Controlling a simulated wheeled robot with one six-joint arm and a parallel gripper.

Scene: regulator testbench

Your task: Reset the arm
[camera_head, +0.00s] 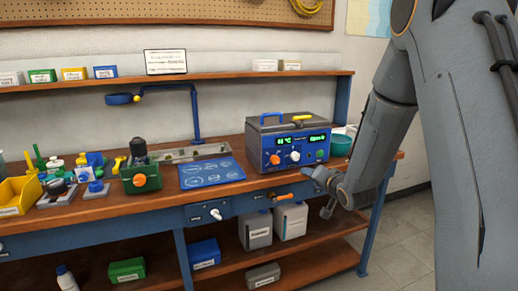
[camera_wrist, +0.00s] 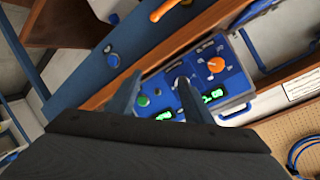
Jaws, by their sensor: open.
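My arm comes in from the right in the head view, and my gripper (camera_head: 319,191) is in front of the workbench's (camera_head: 225,191) front edge, below and right of the blue-fronted heater unit (camera_head: 289,145). In the wrist view my gripper (camera_wrist: 157,92) shows two dark fingers spread apart with nothing held between them. Beyond the fingers is the unit's blue panel (camera_wrist: 236,82), tilted in the picture, with green displays, an orange knob and a green button. I cannot tell the exact gap between the fingers and the panel.
Drawer handles stick out from the front edge. Grey boxes (camera_head: 291,220) stand on the lower shelf.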

